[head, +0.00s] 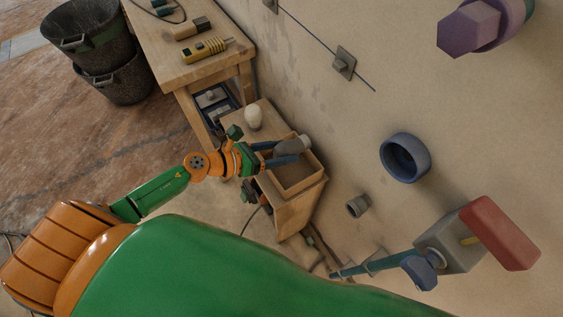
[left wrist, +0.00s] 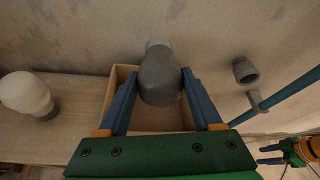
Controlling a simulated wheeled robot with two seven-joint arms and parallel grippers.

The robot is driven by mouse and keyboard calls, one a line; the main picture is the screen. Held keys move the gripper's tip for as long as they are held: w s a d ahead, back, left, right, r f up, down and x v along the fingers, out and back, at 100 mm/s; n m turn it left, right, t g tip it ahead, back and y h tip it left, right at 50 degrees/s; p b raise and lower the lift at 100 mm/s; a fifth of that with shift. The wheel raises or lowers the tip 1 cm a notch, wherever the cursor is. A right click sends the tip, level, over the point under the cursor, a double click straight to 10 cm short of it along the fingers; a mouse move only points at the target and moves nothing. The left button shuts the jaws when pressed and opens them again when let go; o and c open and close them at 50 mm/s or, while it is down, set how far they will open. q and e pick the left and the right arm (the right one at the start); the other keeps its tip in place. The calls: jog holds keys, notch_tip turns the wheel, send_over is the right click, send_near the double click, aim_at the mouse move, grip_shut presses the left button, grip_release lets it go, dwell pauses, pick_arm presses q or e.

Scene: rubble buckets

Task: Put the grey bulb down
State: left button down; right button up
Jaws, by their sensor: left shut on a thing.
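The grey bulb (head: 291,147) is held between the blue fingers of my left gripper (head: 285,152). In the left wrist view the grey bulb (left wrist: 159,78) sits between the two fingertips, its paler end pointing away from the gripper. It is over an open wooden box (head: 303,184), whose rim also shows in the left wrist view (left wrist: 118,78). Whether the bulb touches the box floor I cannot tell. My right gripper (left wrist: 270,154) shows small at the lower right of the left wrist view, its blue fingers apart with nothing visible between them.
A cream bulb (head: 253,118) stands on the wooden surface beside the box. A workbench (head: 183,68) with a yellow tool (head: 206,49) is behind, with black buckets (head: 88,39) at upper left. Wall fittings, including a blue ring (head: 405,157) and a grey socket (head: 358,206), are to the right.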

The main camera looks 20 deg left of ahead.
pick_arm(q)
notch_tip(320, 180, down, 3)
jog(key=shift+a+f+b, duration=0.1)
jog(key=shift+b, duration=0.25)
pick_arm(e)
jog(key=shift+f, duration=0.65)
jog(key=shift+d, duration=0.15)
pick_arm(q)
jog(key=shift+f+b, duration=0.65)
jog(key=shift+c, duration=0.3)
grip_release()
pick_arm(e)
jog(key=shift+f, duration=0.65)
pick_arm(q)
jog(key=shift+r, duration=0.15)
pick_arm(e)
jog(key=shift+r, duration=0.1)
